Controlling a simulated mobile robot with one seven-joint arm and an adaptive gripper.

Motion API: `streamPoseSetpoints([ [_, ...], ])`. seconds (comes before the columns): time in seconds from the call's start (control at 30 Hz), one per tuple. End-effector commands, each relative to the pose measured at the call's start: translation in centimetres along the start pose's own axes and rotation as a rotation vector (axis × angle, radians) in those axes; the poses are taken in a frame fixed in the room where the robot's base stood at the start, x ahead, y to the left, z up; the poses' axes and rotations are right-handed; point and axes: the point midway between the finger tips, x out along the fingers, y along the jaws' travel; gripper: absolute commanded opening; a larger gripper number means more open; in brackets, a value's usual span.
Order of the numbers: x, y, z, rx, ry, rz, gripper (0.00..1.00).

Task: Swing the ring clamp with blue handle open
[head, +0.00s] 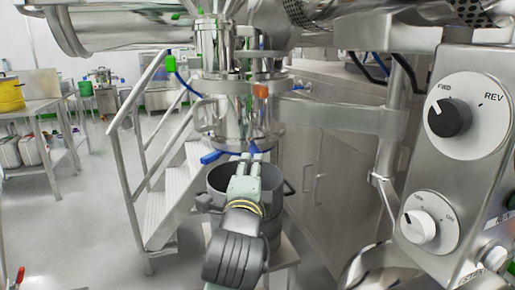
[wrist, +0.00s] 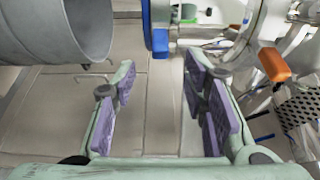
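The ring clamp (head: 232,146) sits around the lower end of the steel column, above an open steel drum. One blue handle (head: 212,157) sticks out at its left, and more blue shows close to my fingertips. I cannot tell whether both blue pieces belong to one clamp. My gripper (head: 247,163) is in front of and just below the clamp. In the wrist view my gripper (wrist: 158,62) has its purple-padded fingers apart with nothing between them. A blue handle (wrist: 160,42) shows just past the fingertips.
An orange handle (head: 261,91) is higher on the column. The steel drum (head: 214,183) is below the clamp; its wall (wrist: 65,30) fills the upper left of the wrist view. Steps with railings (head: 165,195) stand left, and a control panel (head: 460,150) is close at right.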

Motion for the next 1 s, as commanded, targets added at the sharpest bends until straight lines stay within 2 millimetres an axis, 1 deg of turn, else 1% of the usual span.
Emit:
streamPoseSetpoints([
  [0.03,0.6,-0.5,0.0,-0.003,0.0,0.006,0.4],
  [0.1,1.5,-0.6,0.1,-0.004,-0.001,0.007,0.4],
  [0.13,1.8,-0.6,0.0,-0.005,-0.001,0.007,0.4],
  [0.17,2.6,-0.3,0.0,-0.002,-0.001,0.005,0.4],
  [0.3,5.5,-0.2,0.0,-0.001,-0.001,0.003,0.4],
  [0.4,7.2,-0.2,0.1,-0.001,-0.002,0.003,0.4],
  [0.5,8.5,-0.2,0.1,-0.002,-0.002,0.001,0.4],
  [0.6,9.3,-0.1,0.1,-0.002,-0.002,0.0,0.4],
  [0.7,9.6,-0.1,0.1,-0.002,-0.002,-0.001,0.4],
  [0.97,9.7,-0.1,0.1,-0.002,-0.002,-0.002,0.4],
  [1.0,9.7,-0.1,0.1,-0.002,-0.003,-0.002,0.37],
])
